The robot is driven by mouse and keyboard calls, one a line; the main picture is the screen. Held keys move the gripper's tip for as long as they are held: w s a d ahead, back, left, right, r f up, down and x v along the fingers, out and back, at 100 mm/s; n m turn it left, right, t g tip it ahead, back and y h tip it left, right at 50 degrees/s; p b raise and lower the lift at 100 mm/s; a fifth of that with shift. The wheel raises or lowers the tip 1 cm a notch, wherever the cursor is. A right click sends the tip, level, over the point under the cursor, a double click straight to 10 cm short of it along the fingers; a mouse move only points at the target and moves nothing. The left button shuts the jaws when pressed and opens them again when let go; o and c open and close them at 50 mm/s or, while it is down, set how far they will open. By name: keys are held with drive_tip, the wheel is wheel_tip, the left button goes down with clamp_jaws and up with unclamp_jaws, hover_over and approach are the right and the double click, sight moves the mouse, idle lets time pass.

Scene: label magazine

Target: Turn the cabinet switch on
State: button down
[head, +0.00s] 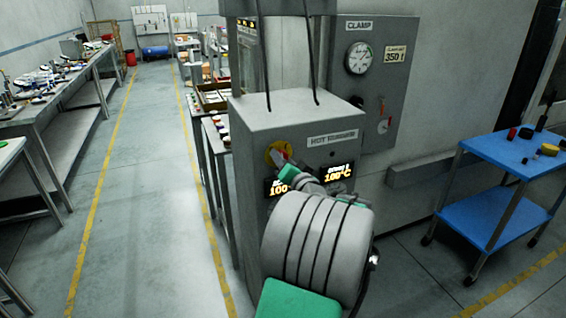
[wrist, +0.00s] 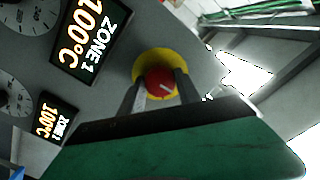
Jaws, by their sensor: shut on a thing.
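The cabinet (head: 300,125) is a grey box labelled HOT RUNNER. Its switch (head: 276,151) is a red knob on a round yellow plate, at the upper left of the front face. The switch also shows in the wrist view (wrist: 160,82), with a short slanted white mark on the red knob. My gripper (head: 285,164) is at the switch, with its two fingers on either side of the red knob, shut on it. In the head view, my gripper and wrist hide part of the knob. The switch's on and off markings are not readable.
A clamp panel with a gauge (head: 359,57) is behind. A blue cart (head: 515,150) stands at right, workbenches (head: 60,95) at left. The aisle floor is clear.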

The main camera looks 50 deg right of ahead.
drive_tip(key=shift+m+p, duration=1.3)
drive_tip(key=shift+m, duration=3.7)
drive_tip(key=c, duration=0.9)
unclamp_jaws()
drive_tip(key=shift+o, duration=0.2)
drive_tip(key=b+v, duration=0.2)
drive_tip(key=v, duration=0.5)
drive_tip(key=shift+s+a, duration=0.15)
drive_tip(key=shift+s, duration=0.2)
